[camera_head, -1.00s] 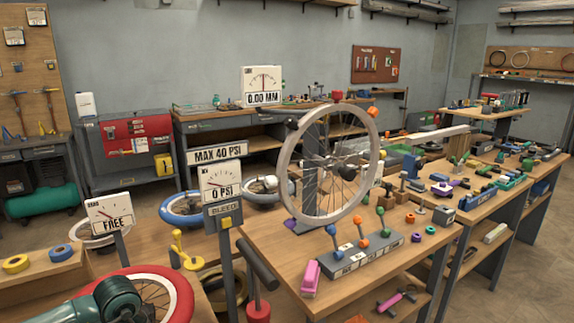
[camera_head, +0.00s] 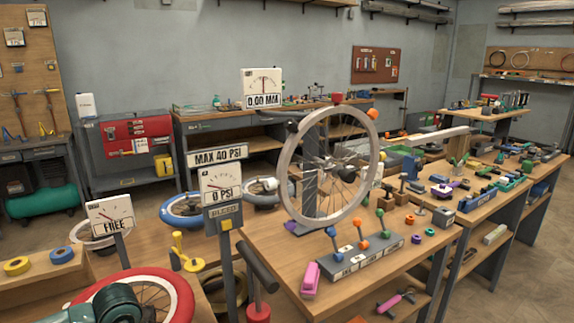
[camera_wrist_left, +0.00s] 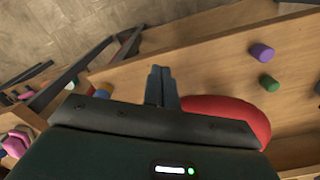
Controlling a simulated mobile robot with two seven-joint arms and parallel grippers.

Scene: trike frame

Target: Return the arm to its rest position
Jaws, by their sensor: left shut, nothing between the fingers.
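My left arm (camera_head: 108,306) shows at the bottom left of the head view as a dark green and grey link, in front of a red-rimmed wheel (camera_head: 180,285). Its gripper is outside that view. In the left wrist view my left gripper (camera_wrist_left: 160,72) has its two dark fingers together, with nothing between them. A red rounded thing (camera_wrist_left: 240,115) shows just beyond the gripper body; I cannot tell whether they are apart. My right arm and right gripper are in neither view.
A spoked wheel (camera_head: 290,165) stands upright on the wooden bench (camera_head: 275,245). A gauge post (camera_head: 226,250) and a FREE gauge (camera_head: 109,213) rise near my left arm. A purple cylinder (camera_wrist_left: 262,52) and a green one (camera_wrist_left: 269,83) are on wood in the wrist view.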

